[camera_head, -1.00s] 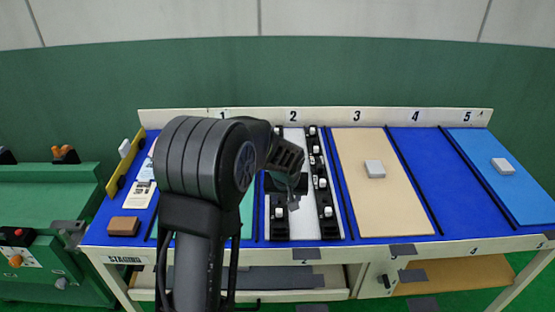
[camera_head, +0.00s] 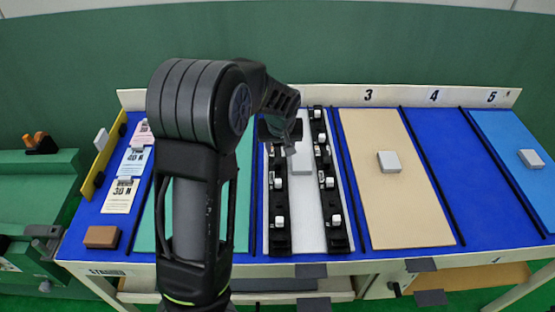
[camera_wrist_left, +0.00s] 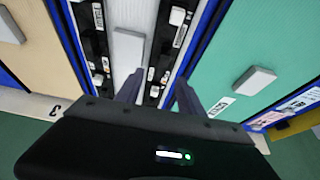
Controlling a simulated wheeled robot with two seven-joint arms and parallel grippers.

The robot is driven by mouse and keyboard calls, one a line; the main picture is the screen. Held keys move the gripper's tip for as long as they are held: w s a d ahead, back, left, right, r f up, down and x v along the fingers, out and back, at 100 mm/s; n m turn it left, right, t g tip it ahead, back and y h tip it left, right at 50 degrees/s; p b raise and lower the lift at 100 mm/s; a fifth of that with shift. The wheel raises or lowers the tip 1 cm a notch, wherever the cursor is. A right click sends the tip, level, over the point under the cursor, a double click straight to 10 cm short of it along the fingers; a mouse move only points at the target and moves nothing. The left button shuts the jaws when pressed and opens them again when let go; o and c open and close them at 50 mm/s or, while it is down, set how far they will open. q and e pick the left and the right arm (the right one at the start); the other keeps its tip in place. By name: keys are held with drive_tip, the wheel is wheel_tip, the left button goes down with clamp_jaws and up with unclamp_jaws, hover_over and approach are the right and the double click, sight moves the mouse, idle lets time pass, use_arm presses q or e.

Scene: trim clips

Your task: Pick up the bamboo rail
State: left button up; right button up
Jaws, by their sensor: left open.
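No part is labelled bamboo. The beige panel (camera_head: 390,215) in lane 3 is the only bamboo-coloured thing; it lies flat with a grey block (camera_head: 389,162) on it and shows in the left wrist view (camera_wrist_left: 38,50). My left gripper (camera_head: 280,138) is open, above lane 2, left of the beige panel. In the left wrist view its fingers (camera_wrist_left: 158,92) are apart with nothing held; a black strip with white clips (camera_wrist_left: 163,60) shows beyond them. My right gripper is not in view.
Lane 2 holds a white panel (camera_head: 308,215) between two black clip strips (camera_head: 279,238). A green panel (camera_head: 244,200) lies left, partly behind my arm. A brown block (camera_head: 101,237) sits at the front left. Lane 4 (camera_head: 440,165) is bare blue; a light blue panel (camera_head: 515,150) lies right.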

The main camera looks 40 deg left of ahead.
sight(278, 158)
use_arm(q)
drive_tip(key=shift+f, duration=0.1)
drive_tip(key=shift+x, duration=1.3)
drive_tip(key=shift+a, duration=0.1)
drive_tip(key=p+x, duration=0.1)
drive_tip(key=x, duration=0.4)
drive_tip(key=shift+a, duration=0.15)
drive_tip(key=shift+s, duration=0.1)
drive_tip(key=shift+c, duration=0.3)
clamp_jaws()
idle(0.4)
